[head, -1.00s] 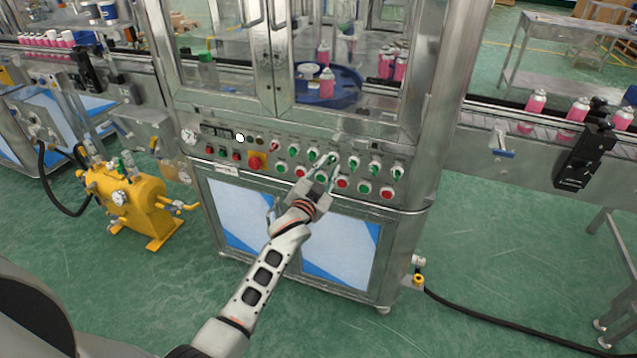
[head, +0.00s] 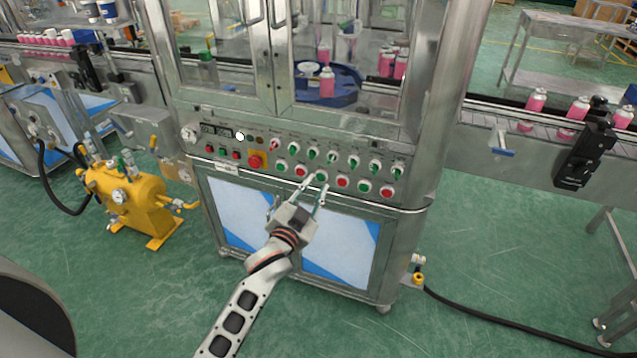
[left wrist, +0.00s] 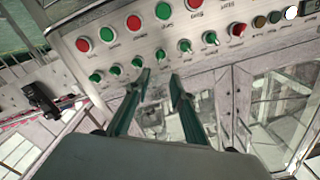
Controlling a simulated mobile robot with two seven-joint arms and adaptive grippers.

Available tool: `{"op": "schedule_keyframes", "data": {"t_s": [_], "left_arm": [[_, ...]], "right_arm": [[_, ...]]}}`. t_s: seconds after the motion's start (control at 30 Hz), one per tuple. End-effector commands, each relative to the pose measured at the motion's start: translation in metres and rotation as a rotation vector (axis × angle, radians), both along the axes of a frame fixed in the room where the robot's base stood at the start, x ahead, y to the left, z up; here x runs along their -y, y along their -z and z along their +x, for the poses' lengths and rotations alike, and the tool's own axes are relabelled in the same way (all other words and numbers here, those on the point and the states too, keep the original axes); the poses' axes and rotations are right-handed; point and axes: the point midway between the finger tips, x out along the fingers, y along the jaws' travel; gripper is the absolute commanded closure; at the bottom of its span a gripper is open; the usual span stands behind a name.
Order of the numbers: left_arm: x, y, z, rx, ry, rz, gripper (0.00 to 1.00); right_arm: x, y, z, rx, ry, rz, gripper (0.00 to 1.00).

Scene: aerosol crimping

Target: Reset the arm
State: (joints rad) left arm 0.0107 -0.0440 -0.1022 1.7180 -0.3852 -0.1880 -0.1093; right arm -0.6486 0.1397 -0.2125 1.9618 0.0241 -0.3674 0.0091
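My left arm reaches in from the bottom of the head view. Its gripper (head: 305,194) is in front of the machine's control panel (head: 228,154), at the lower row of buttons. The two fingers are spread with a gap between them and hold nothing. The left wrist view also shows the open fingers (left wrist: 160,80), with the green selector knobs (left wrist: 161,55) of the panel beyond them. I cannot tell from these views whether a fingertip touches the panel. My right gripper is in neither view.
The steel crimping machine (head: 420,110) fills the centre, with pink cans on a blue turntable (head: 345,88) behind its doors. A conveyor with pink cans (head: 577,110) runs right. A yellow pump unit (head: 140,205) stands left on the green floor. A black hose (head: 500,325) lies at lower right.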

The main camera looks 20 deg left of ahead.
Motion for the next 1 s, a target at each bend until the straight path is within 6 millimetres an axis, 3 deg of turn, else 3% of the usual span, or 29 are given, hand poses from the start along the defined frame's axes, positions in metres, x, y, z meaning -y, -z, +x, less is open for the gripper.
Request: {"op": "schedule_keyframes", "data": {"t_s": [0.17,0.27,0.33,0.5,0.7,0.83,1.0], "left_arm": [[0.000,0.002,-0.001,-0.004,0.000,-0.001,0.77],[0.000,0.019,-0.014,-0.036,0.005,-0.011,0.77],[0.000,0.042,-0.034,-0.081,0.013,-0.029,0.77],[0.003,0.119,-0.115,-0.258,0.038,-0.109,0.77],[0.013,0.189,-0.223,-0.471,0.064,-0.216,0.77],[0.020,0.213,-0.275,-0.572,0.073,-0.268,0.77],[0.025,0.224,-0.307,-0.633,0.078,-0.303,0.77]], "right_arm": [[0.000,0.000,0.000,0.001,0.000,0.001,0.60],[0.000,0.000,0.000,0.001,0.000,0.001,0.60],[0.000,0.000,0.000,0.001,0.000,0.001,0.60],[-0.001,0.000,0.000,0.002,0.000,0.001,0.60],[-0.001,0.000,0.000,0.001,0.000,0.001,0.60],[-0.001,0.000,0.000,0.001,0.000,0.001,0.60],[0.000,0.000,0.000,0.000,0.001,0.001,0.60]]}}
